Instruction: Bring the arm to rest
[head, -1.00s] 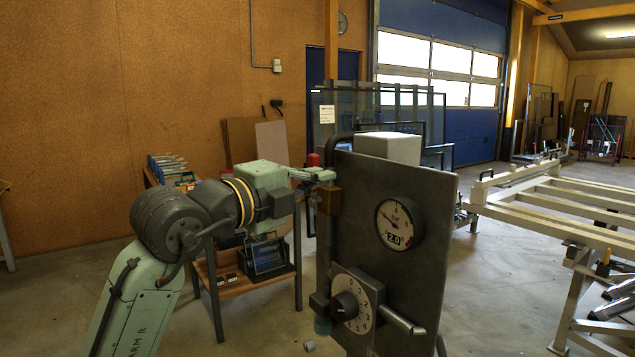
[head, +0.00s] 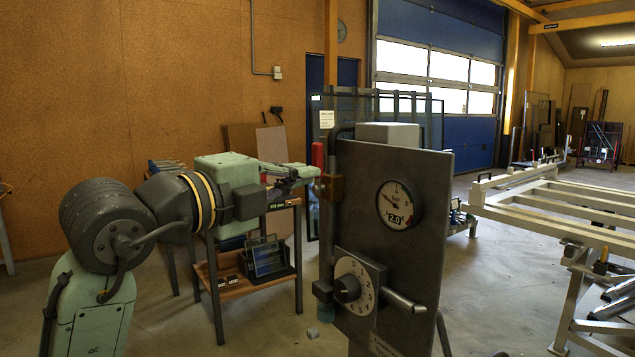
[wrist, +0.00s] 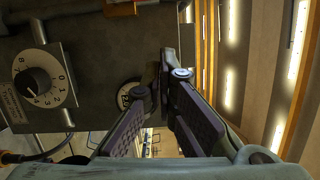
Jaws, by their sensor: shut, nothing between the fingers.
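My arm reaches in from the left in the head view. My gripper (head: 303,173) is shut and empty, just left of the upright grey panel (head: 435,215), near the brass-coloured block (head: 332,188) on the panel's pipe. Whether it touches the block cannot be told. In the wrist view my gripper (wrist: 161,82) has nothing between its fingers. The panel bears a round gauge (head: 398,205) and a numbered dial with a black knob (head: 347,288). In the wrist view the dial (wrist: 40,86) is at the left, and the gauge (wrist: 128,95) is partly hidden behind a finger.
A lever handle (head: 405,302) sticks out of the panel's front. A wooden-shelved stand (head: 232,290) is behind my arm. A cream frame table (head: 560,205) is at the right. Open floor lies between the panel and that table.

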